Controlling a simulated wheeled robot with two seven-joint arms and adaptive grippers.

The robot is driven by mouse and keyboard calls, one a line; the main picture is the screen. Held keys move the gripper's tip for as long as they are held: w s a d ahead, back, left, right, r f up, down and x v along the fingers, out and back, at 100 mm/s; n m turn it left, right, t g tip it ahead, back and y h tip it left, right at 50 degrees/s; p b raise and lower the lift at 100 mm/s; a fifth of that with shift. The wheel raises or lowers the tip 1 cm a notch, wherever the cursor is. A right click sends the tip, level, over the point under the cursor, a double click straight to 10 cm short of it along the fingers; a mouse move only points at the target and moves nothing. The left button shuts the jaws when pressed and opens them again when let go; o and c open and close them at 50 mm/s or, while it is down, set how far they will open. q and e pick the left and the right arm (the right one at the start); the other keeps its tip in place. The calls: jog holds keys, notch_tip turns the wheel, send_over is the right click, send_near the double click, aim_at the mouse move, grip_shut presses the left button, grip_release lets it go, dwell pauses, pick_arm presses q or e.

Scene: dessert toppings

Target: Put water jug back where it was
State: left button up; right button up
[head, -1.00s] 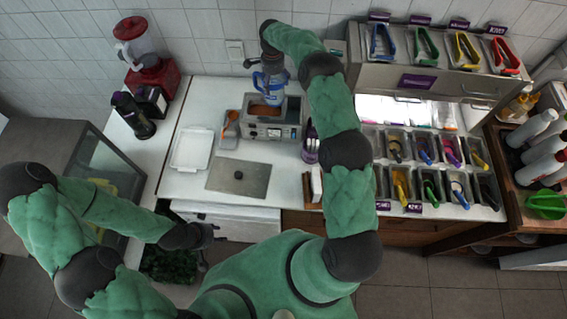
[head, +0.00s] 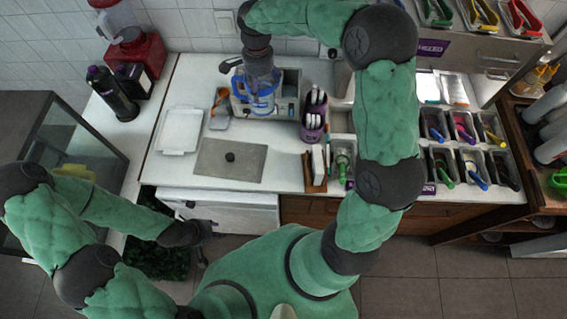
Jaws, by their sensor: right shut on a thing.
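The water jug (head: 262,97) is clear with blue parts. It stands upright at the grey countertop unit (head: 291,85), covering much of its front and middle. I cannot tell whether its base touches the unit. My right gripper (head: 257,66) is above the jug and shut on its upper part; the fingertips are partly hidden by the wrist. My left gripper (head: 213,243) hangs low in front of the counter, empty, with its fingers apart.
Topping bins (head: 467,160) fill the right side.

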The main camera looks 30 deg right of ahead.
jog(key=s+a+f+n+b, duration=0.1)
jog(key=s+a+f+b, duration=0.2)
jog(key=s, duration=0.4)
jog(key=s+f+b, duration=0.4)
jog(key=s+b, duration=0.1)
jog(key=s, duration=0.3)
jog(key=s+a+f+n+b, duration=0.1)
jog(key=s+a+f+b, duration=0.15)
jog(key=s, duration=0.45)
jog(key=w+d+f+b, duration=0.4)
jog(key=w+d+f, duration=0.3)
jog(key=w+f, duration=0.4)
jog(key=shift+w+d+f, duration=0.3)
jog(key=shift+d+f, duration=0.05)
jog(key=shift+f, duration=0.8)
jog(key=shift+f, duration=0.15)
jog(key=o, duration=1.5)
jog(key=shift+s, duration=0.1)
